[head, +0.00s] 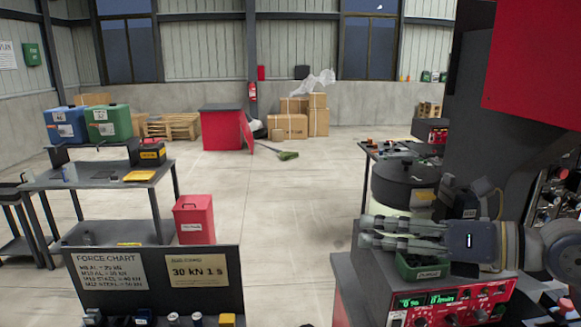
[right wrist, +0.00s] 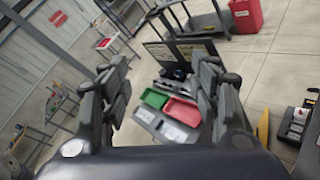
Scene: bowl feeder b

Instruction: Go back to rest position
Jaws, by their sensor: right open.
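My right gripper (head: 366,231) is in the head view at the lower right, reaching in from the right and pointing left. It is above the red machine with the digital displays (head: 455,300), over a small green bin (head: 422,271). In the right wrist view the fingers of my right gripper (right wrist: 163,72) stand wide apart. Nothing is held between them. The gripper hides part of the green bin's rim and the machine top. My left gripper is in neither view.
A bench with a force chart panel (head: 150,283) stands at the lower left. A grey table (head: 100,178) and a red bin (head: 194,220) are behind it. The wrist view shows a green tray (right wrist: 155,98) and a red tray (right wrist: 182,112). The middle floor is clear.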

